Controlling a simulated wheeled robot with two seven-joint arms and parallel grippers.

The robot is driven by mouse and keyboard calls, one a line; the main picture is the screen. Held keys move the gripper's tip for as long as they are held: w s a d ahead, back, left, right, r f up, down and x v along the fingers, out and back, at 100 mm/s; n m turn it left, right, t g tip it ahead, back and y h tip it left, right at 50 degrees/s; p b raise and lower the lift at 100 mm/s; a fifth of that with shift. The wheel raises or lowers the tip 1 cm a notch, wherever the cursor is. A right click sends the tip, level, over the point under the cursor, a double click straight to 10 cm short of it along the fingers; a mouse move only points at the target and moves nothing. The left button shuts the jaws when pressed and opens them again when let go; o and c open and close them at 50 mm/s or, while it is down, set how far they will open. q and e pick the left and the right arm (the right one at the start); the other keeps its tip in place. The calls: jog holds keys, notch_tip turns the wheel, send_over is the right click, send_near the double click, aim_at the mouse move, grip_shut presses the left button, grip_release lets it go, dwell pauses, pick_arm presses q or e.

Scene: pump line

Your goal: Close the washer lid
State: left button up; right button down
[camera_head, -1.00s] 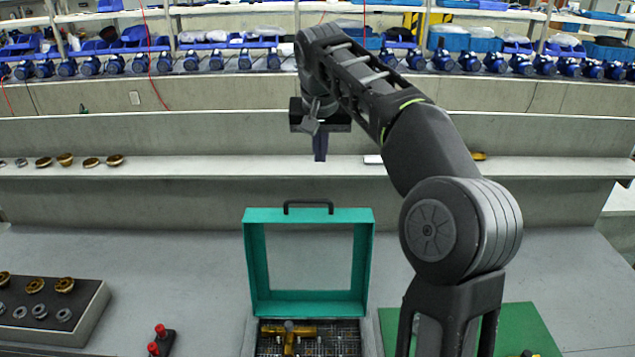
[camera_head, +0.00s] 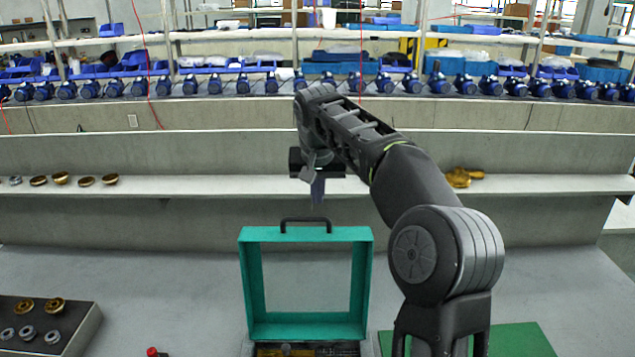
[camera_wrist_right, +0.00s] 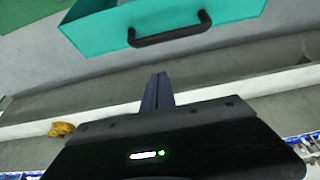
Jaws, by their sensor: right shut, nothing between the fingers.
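The washer lid (camera_head: 305,332) is a teal frame with a black handle (camera_head: 305,222) on its top edge. It stands raised, open, at the back of the washer, whose basket (camera_head: 335,350) only just shows at the bottom edge. My right gripper (camera_head: 318,190) is shut and empty, pointing down above and behind the handle, apart from it. In the right wrist view, the shut fingers (camera_wrist_right: 158,90) are near the teal lid (camera_wrist_right: 105,35) and its handle (camera_wrist_right: 170,28), with a gap between. My left gripper is not in view.
A dark block with brass and grey rings (camera_head: 45,325) stands at the left. A green mat (camera_head: 515,340) lies at the right. A ledge behind holds brass parts (camera_head: 462,177). The grey table beside the lid is mostly clear.

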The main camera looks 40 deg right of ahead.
aim_at(317, 229)
jog(key=shift+s+a+f, duration=0.3)
jog(key=shift+s+a, duration=0.15)
jog(key=shift+s, duration=0.15)
jog(key=shift+s+a+f, duration=0.3)
jog(key=shift+s+a, duration=0.15)
jog(key=shift+s, duration=0.15)
jog(key=shift+s+a+f, duration=0.15)
